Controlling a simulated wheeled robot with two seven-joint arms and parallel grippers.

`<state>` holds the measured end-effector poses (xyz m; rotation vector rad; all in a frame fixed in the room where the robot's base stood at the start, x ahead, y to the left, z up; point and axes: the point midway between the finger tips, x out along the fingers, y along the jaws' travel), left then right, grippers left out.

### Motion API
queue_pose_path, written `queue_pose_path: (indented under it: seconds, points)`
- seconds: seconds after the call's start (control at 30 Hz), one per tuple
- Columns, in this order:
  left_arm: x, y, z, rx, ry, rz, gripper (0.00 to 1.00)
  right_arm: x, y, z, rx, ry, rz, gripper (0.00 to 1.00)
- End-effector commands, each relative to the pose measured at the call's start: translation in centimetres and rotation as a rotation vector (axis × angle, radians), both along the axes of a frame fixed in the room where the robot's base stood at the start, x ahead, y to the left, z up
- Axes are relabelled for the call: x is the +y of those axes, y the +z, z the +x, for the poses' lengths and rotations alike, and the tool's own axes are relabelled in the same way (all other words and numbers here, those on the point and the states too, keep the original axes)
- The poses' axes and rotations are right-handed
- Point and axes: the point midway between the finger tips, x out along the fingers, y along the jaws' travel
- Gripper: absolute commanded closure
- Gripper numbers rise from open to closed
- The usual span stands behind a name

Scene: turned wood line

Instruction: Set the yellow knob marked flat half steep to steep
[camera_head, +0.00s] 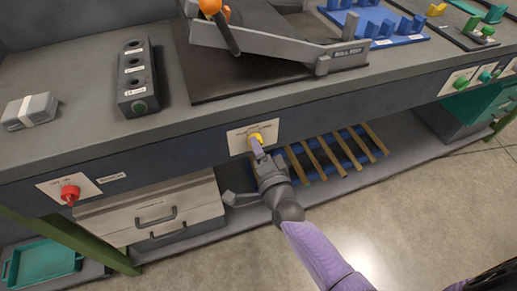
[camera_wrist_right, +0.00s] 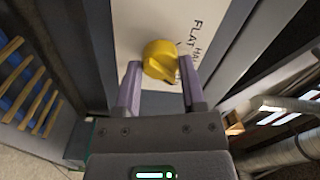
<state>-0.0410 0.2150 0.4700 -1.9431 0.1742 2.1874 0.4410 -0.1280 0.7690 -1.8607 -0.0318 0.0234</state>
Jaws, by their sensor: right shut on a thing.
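The yellow knob (camera_head: 256,138) sits on a white label plate (camera_head: 238,142) on the front edge of the workbench. In the right wrist view the yellow knob (camera_wrist_right: 160,60) is between the fingertips of my right gripper (camera_wrist_right: 160,78), which is shut on it. The plate (camera_wrist_right: 125,25) there carries the words FLAT and HALF; the third word and the exact pointer setting cannot be made out. In the head view my right gripper (camera_head: 257,150) reaches the knob from below. My left gripper is not in view.
A red knob (camera_head: 70,193) is on the bench front at left, and green knobs (camera_head: 461,83) are at right. Drawers (camera_head: 155,215) and a slatted blue rack (camera_head: 325,155) are under the bench.

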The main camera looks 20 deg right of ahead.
Motion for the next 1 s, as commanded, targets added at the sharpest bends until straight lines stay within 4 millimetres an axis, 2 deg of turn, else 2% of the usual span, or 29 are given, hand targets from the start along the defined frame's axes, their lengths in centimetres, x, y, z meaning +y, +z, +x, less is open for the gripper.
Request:
queue_pose_path:
  seconds: [0.4, 0.97, 1.0]
  points:
    - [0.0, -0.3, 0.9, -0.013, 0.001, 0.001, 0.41, 0.0, 0.0, 0.0, 0.006, 0.0, 0.171, 1.0]
    - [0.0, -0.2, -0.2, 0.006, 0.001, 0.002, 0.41, 0.0, 0.0, 0.0, 0.007, 0.0, 0.195, 1.0]
    - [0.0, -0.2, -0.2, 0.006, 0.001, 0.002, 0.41, 0.0, 0.0, 0.0, 0.007, 0.0, 0.195, 0.42]
